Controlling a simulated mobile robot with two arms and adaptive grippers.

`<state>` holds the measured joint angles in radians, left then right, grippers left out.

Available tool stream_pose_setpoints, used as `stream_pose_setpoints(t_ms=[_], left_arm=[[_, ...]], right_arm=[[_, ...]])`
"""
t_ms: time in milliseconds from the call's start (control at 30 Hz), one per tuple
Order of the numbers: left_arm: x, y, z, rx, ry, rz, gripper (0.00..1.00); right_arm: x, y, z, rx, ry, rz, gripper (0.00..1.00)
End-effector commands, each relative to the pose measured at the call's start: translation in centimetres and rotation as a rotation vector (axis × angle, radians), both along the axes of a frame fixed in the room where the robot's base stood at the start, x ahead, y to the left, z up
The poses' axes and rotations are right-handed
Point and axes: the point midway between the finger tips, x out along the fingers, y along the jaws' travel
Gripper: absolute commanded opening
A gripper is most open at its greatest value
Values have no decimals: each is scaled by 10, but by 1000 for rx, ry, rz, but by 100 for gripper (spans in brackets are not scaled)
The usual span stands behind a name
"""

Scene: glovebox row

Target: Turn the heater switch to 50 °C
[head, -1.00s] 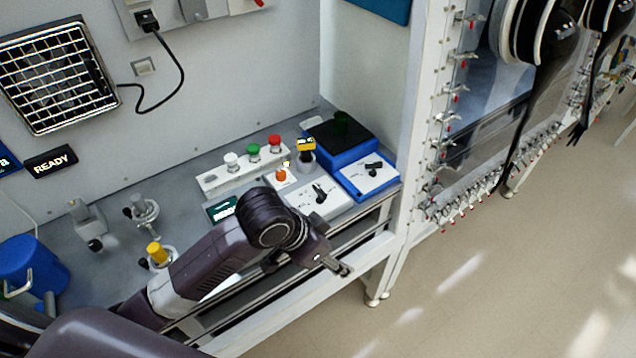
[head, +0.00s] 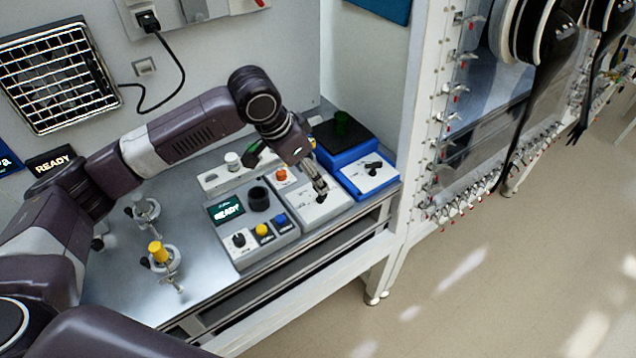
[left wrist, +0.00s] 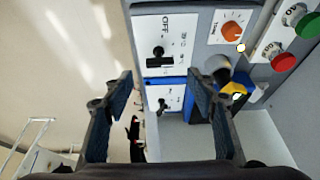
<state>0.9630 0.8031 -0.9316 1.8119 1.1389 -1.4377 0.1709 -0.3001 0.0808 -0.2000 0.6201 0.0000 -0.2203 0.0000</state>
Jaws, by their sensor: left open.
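A white panel (head: 333,205) with a black rotary switch (head: 320,198) lies at the bench's front right; a similar switch (head: 373,166) sits on the blue device beside it. In the left wrist view the first panel (left wrist: 180,28) reads OFF, with its black switch (left wrist: 158,52) and small markings too blurred to read. The second switch (left wrist: 162,103) shows below it. I cannot tell from labels which is the heater's. My left gripper (head: 318,184) is open above the first panel, partly covering it; in the wrist view its fingers (left wrist: 159,82) are apart and empty. My right gripper is out of view.
A grey box with a READY screen (head: 227,209) and buttons stands left of the panel. An orange knob (head: 281,174) and a yellow-topped fitting (left wrist: 236,90) are close by. A white frame post (head: 405,190) rises at the right. A yellow-topped clamp (head: 158,254) stands further left.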

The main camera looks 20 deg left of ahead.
Motion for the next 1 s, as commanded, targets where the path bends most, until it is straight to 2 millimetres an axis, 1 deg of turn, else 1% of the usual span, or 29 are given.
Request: stream_pose_setpoints(t_ms=[33,133,300,500,700,1000], left_arm=[[2,-2,-7,0,4,0,52],[7,-6,-22,1,3,0,52],[14,-11,-43,0,0,-1,52],[17,-14,-53,1,-2,-1,52],[17,-14,-53,1,-2,-1,52],[17,-13,-52,0,-3,-1,19]], right_arm=[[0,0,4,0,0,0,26],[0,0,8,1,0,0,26],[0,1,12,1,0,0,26],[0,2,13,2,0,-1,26],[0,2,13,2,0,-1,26],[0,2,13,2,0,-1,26]])
